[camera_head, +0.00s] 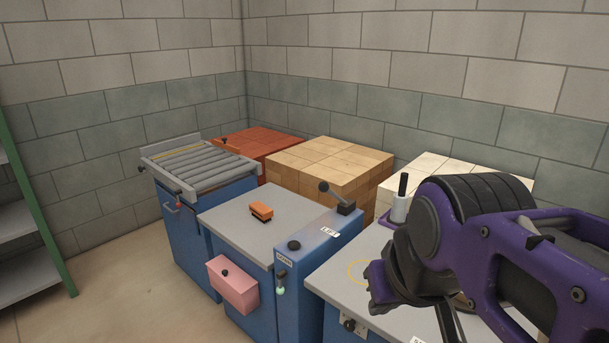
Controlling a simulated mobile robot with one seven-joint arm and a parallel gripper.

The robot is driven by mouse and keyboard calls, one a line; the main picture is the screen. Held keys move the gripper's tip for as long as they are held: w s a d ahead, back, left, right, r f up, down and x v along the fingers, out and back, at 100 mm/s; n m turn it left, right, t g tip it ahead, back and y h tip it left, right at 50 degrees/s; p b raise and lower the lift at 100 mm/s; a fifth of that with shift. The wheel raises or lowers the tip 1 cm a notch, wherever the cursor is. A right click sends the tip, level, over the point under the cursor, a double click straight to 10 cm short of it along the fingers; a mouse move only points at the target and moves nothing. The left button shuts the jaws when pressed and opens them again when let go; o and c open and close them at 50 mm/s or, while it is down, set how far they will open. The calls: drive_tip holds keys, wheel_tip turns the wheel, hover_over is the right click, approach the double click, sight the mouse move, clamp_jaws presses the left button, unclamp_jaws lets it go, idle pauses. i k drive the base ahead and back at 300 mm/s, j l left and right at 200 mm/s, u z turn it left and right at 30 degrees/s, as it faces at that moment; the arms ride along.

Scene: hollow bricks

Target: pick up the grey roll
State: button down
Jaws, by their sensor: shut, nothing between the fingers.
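I cannot make out a loose grey roll for certain. The bed of grey rollers (196,168) at the left is fixed in a frame on a blue cabinet. A pale upright cylinder with a black top (400,205) stands on the right bench, close to my arm. My purple and black arm fills the lower right. My gripper (378,288) points left and down over the right bench, shut and with nothing seen in it. The arm hides much of that bench top and whatever lies behind it.
A small orange block (261,212) sits on the middle grey-topped bench (235,225). Stacks of red (262,142), tan (330,160) and cream blocks (450,166) stand behind. A lever (336,196) rises from the blue column. A pink box (232,284) hangs in front. Floor is clear at left.

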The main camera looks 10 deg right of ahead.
sight(398, 217)
drive_tip(key=z, duration=0.7)
drive_tip(key=i+j+z, duration=0.1)
drive_tip(key=j+z, duration=0.2)
drive_tip(key=i+j+z, duration=0.1)
drive_tip(key=j+z, duration=0.2)
drive_tip(key=i+j+z, duration=0.1)
drive_tip(key=j+z, duration=0.15)
